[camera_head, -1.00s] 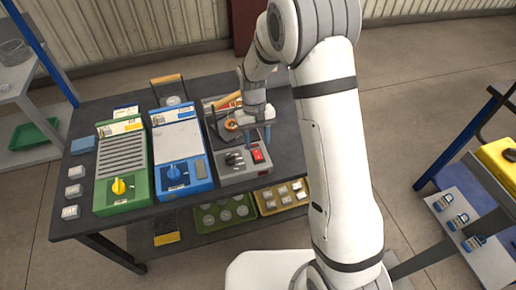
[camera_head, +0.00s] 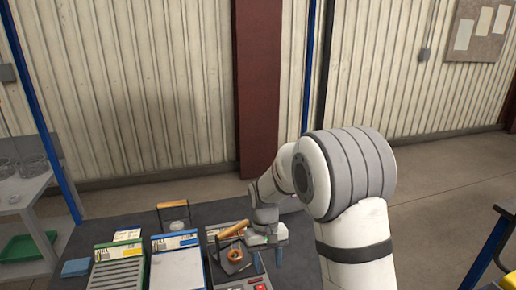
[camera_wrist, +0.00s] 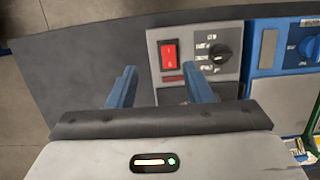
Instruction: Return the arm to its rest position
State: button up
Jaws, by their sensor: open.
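My gripper (camera_head: 272,256) hangs over the right part of the dark table in the head view, beside a grey device (camera_head: 250,284) that has a copper-coloured coil (camera_head: 235,254) on it. In the wrist view my gripper (camera_wrist: 163,88) shows two blue fingers spread apart with nothing between them. Below and beyond the fingers is the grey device's front panel (camera_wrist: 180,35), with a red rocker switch (camera_wrist: 169,56) and a black knob (camera_wrist: 220,54). My white arm comes in from the right and bends at a large grey joint.
A blue-framed device (camera_head: 175,243) and a green-framed device (camera_head: 118,270) stand left of the grey one. A wooden-handled item (camera_head: 174,207) is at the table's back. A shelf with a green tray (camera_head: 28,247) is far left.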

jog(key=s+d+r+m+t, duration=0.1)
jog(key=s+d+r+t, duration=0.1)
jog(key=s+d+r, duration=0.4)
jog(key=s+d+r+m+t, duration=0.1)
jog(key=s+d+r+t, duration=0.2)
jog(key=s, duration=1)
jog(key=d+r, duration=0.3)
jog(key=r, duration=0.1)
jog(key=shift+s+d+r+m+y, duration=0.25)
jog(key=shift+s+r+m+y, duration=0.05)
jog(key=shift+s+r+m, duration=0.1)
jog(key=shift+w, duration=0.1)
